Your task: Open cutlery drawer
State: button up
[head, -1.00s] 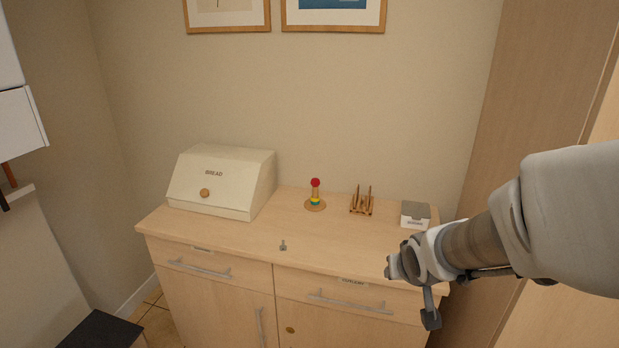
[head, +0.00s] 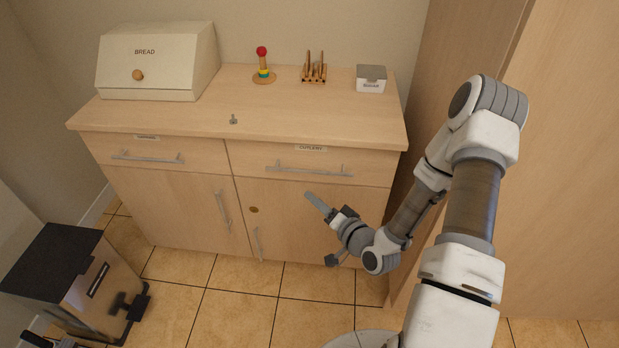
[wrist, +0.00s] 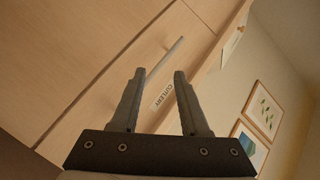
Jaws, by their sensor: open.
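The cutlery drawer (head: 368,165) is the upper right drawer of the light wood cabinet, with its front flush and shut. Its label reads CUTLERY (head: 310,147), and below it is a grey horizontal bar handle (head: 308,170). My gripper (head: 309,195) is open and empty, just below the handle in the head view and apart from it. In the wrist view my gripper (wrist: 160,74) has its two fingers spread, with the handle (wrist: 166,58) slanting past the fingertips and the cutlery label (wrist: 163,96) seen between the fingers.
A second drawer (head: 200,151) with its own handle sits left. Cupboard doors (head: 185,205) are below. On top stand a bread box (head: 155,75), a ring toy (head: 263,68), a wooden rack (head: 314,70) and a small box (head: 371,80). A tall wood panel (head: 560,180) is right.

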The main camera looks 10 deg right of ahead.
aim_at(310, 172)
jog(key=s+d+f+m+t+h+b, duration=0.25)
jog(key=s+f+m+t+h, duration=0.2)
jog(key=m, duration=0.55)
jog(key=shift+t, duration=0.45)
jog(key=w+r, duration=0.1)
jog(key=w, duration=0.4)
jog(key=w+a+r+b, duration=0.1)
jog(key=w, duration=0.5)
jog(key=w+a+r+b, duration=0.1)
jog(key=w, duration=0.4)
jog(key=shift+w+r, duration=0.3)
jog(key=shift+r, duration=0.05)
grip_shut()
